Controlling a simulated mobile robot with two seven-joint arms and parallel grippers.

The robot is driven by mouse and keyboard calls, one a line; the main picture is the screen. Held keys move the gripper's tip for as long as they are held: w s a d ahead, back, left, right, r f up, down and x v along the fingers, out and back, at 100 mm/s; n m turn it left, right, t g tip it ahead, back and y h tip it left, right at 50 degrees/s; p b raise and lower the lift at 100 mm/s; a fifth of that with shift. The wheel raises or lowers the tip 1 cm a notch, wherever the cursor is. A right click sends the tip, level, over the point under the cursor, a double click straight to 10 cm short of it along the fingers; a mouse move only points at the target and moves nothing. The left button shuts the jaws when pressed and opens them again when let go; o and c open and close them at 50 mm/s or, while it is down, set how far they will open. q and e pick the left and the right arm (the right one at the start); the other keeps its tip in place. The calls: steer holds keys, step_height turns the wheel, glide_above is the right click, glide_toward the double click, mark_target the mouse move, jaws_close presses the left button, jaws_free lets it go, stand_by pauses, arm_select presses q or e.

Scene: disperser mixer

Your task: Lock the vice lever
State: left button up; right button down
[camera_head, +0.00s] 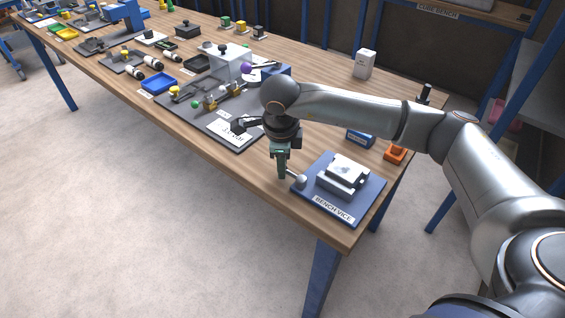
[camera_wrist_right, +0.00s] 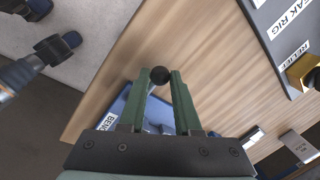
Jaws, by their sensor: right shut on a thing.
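The bench vice (camera_head: 345,174) is a pale metal block on a blue base plate (camera_head: 322,203) labelled BENCH VICE, near the table's front corner. A round grey hub (camera_head: 300,182) sits at its left side, and a thin lever rod (camera_head: 291,174) runs from it up and left to my right gripper. My right gripper (camera_head: 282,175) points down with green fingers. In the right wrist view, a dark ball knob (camera_wrist_right: 160,74) lies between the fingertips (camera_wrist_right: 160,78), and the gripper is shut on it. The fingers partly hide the base plate there. My left gripper is not in view.
A grey board (camera_head: 175,105) with a labelled rig lies left of the vice. A blue box (camera_head: 360,137) and an orange item (camera_head: 395,154) stand behind it. A white box (camera_head: 365,64) stands farther back. The table's front edge is close to the vice.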

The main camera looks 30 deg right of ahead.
steer(key=shift+a, duration=0.1)
steer(key=c, duration=0.6)
jaws_free()
steer(key=shift+c, duration=0.2)
step_height(320, 180, up, 12)
steer(key=s+a, duration=0.1)
steer(key=s, duration=0.1)
steer(key=shift+r, duration=0.15)
steer(key=shift+a, duration=0.1)
